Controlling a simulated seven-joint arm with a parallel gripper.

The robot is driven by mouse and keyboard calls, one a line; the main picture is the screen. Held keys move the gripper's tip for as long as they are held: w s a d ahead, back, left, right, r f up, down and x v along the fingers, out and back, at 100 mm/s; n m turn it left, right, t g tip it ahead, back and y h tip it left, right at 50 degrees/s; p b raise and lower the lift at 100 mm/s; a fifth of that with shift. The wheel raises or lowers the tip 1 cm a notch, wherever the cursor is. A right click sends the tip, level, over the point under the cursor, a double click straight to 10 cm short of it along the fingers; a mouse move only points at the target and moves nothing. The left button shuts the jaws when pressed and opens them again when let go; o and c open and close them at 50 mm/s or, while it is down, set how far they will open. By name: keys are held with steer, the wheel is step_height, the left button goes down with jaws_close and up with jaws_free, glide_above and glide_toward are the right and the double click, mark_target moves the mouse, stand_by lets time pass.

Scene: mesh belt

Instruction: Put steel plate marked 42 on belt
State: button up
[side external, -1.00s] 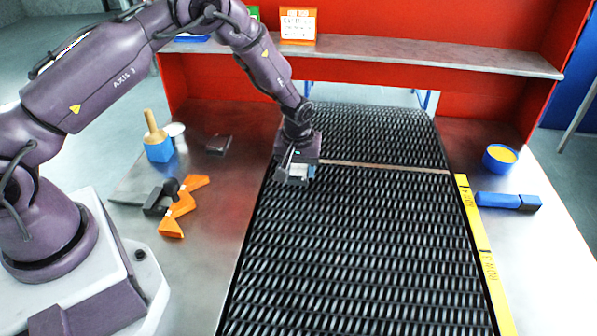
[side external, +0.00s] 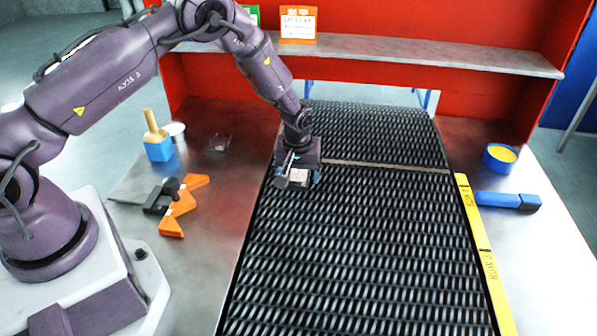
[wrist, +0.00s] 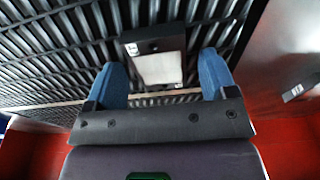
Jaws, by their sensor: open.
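A small plate with a pale grey face and a dark end strip (wrist: 157,66) lies on the black mesh belt (side external: 350,250). A small white mark shows on its dark strip, too small to read, so I cannot confirm the 42. In the side external view the plate (side external: 300,176) shows just below my gripper, near the belt's left edge. My gripper (wrist: 163,75) is open, with one blue fingertip on each side of the plate and visible gaps between. Its wrist end hides part of the belt behind it.
A pale strip (side external: 385,167) crosses the belt just beyond the plate. A yellow marked rail (side external: 481,245) runs along the belt's right side. A dark flat piece (side external: 218,143), a blue block with a brush (side external: 158,149) and orange angled parts (side external: 178,210) lie left. The near belt is clear.

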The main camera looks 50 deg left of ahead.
step_height(320, 180, up, 12)
steer(key=s+d, duration=0.1)
step_height(320, 180, up, 9)
steer(key=m+t, duration=0.1)
glide_above(297, 181)
steer(key=s+d, duration=0.1)
steer(key=s, duration=0.2)
steer(key=s+d+r+m+t, duration=0.1)
steer(key=s+r+m, duration=0.3)
steer(key=s, duration=0.7)
steer(key=s+d+r+m+t+h, duration=0.1)
steer(key=s+r+m, duration=0.3)
steer(key=s+r, duration=0.5)
steer(key=s+t, duration=0.1)
steer(key=s, duration=0.2)
steer(key=shift+d+r, duration=0.25)
steer(key=shift+s, duration=0.1)
